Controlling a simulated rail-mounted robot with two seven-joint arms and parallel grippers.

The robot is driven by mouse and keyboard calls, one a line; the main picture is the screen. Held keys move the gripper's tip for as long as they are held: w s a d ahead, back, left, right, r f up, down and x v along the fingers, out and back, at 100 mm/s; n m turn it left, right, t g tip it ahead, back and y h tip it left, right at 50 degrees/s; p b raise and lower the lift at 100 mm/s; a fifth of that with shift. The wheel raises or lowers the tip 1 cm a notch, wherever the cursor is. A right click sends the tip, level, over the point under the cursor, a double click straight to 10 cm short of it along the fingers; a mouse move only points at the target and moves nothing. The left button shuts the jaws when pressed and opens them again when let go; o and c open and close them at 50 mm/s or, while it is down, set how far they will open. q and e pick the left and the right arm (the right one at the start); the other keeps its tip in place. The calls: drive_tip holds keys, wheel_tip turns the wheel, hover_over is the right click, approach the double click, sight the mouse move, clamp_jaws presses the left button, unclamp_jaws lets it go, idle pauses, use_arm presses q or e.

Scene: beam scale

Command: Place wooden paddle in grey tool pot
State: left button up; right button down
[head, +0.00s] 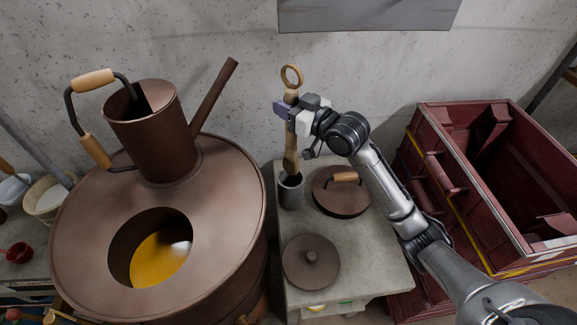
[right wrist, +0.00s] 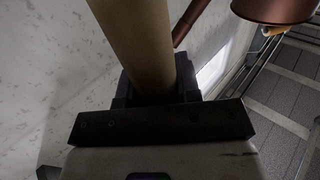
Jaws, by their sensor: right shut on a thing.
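The wooden paddle (head: 291,155) is a long, pale brown stick with a ring at its top end. It hangs nearly upright in my right gripper (head: 291,113), which is shut on its upper part. The right wrist view shows the paddle's shaft (right wrist: 135,40) between the jaws. The grey tool pot (head: 291,192) is a small dark cylinder on the concrete block. The paddle's lower end meets the pot's mouth in the head view; how deep it reaches inside, if at all, I cannot tell. My left gripper is not in view.
A wood-handled lid (head: 340,197) and a round knobbed lid (head: 310,262) lie on the concrete block (head: 357,262). A large copper vessel (head: 225,210) stands left, with a spouted can (head: 150,145) on top. A red crate (head: 430,190) stands right. The wall is close behind.

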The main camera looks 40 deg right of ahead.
sight(287, 149)
wheel_tip(287, 149, down, 15)
drive_tip(key=shift+r, duration=0.2)
idle(0.3)
drive_tip(key=shift+f, duration=0.1)
drive_tip(key=c, duration=0.8)
unclamp_jaws()
drive_tip(key=shift+s, duration=0.1)
drive_tip(key=s, duration=0.4)
drive_tip(key=s+d, duration=0.1)
drive_tip(key=s, duration=0.2)
drive_tip(key=s+d+b, duration=0.1)
drive_tip(key=s, duration=0.3)
drive_tip(key=shift+s+d, duration=0.15)
drive_tip(key=shift+s, duration=0.15)
